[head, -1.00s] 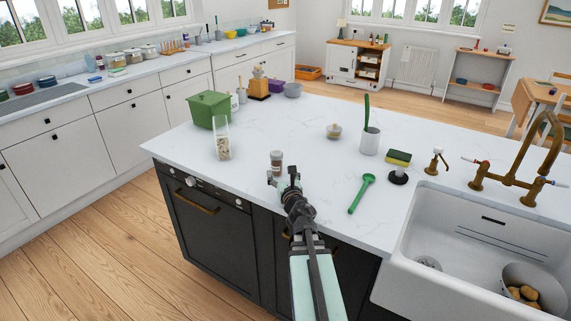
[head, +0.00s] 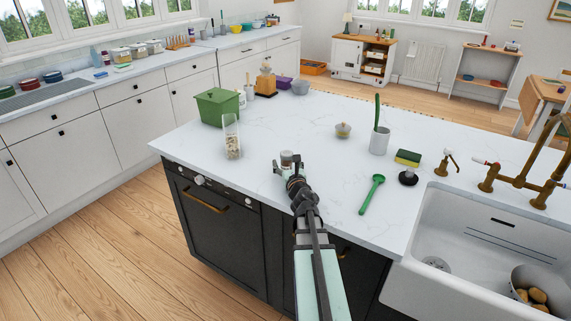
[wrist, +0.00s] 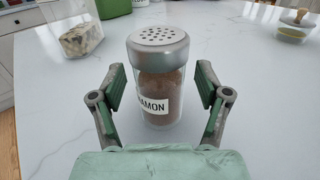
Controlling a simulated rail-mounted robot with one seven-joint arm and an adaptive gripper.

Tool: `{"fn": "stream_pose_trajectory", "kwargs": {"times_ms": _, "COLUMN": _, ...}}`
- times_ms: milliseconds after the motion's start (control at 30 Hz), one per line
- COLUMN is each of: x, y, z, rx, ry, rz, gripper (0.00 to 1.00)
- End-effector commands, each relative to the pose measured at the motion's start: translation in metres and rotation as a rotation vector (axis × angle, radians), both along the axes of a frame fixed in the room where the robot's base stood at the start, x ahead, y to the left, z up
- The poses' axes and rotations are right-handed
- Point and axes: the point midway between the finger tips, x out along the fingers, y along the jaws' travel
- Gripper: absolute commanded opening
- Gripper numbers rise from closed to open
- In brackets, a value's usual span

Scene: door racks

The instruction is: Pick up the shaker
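The shaker (wrist: 160,85) is a clear glass jar of brown powder with a perforated silver lid and a label ending in "AMON". It stands upright on the white island worktop (head: 330,165). In the head view the shaker (head: 286,159) is partly hidden by my gripper. My gripper (head: 288,168) is at the near part of the worktop. In the wrist view my gripper (wrist: 160,90) is open, with one green-padded finger on each side of the shaker. Gaps show between both pads and the glass, so it does not appear to touch.
A clear jar with pale contents (head: 232,137) and a green bin (head: 217,107) stand to the left. Worktop around the shaker is clear.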

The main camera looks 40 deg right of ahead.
Motion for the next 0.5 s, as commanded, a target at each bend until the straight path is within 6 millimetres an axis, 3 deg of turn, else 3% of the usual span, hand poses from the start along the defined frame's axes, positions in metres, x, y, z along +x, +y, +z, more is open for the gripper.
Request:
{"fn": "stream_pose_trajectory", "kwargs": {"times_ms": 33, "x": -0.0001, "y": 0.0, "z": -0.0001, "rx": 0.0, "ry": 0.0, "rz": 0.0, "gripper": 0.53}}
{"fn": "stream_pose_trajectory", "kwargs": {"times_ms": 167, "x": -0.0001, "y": 0.0, "z": -0.0001, "rx": 0.0, "ry": 0.0, "rz": 0.0, "gripper": 0.07}}
{"fn": "stream_pose_trajectory", "kwargs": {"times_ms": 500, "x": 0.0, "y": 0.0001, "z": 0.0012, "rx": -0.001, "ry": 0.0, "rz": 0.0, "gripper": 0.07}}
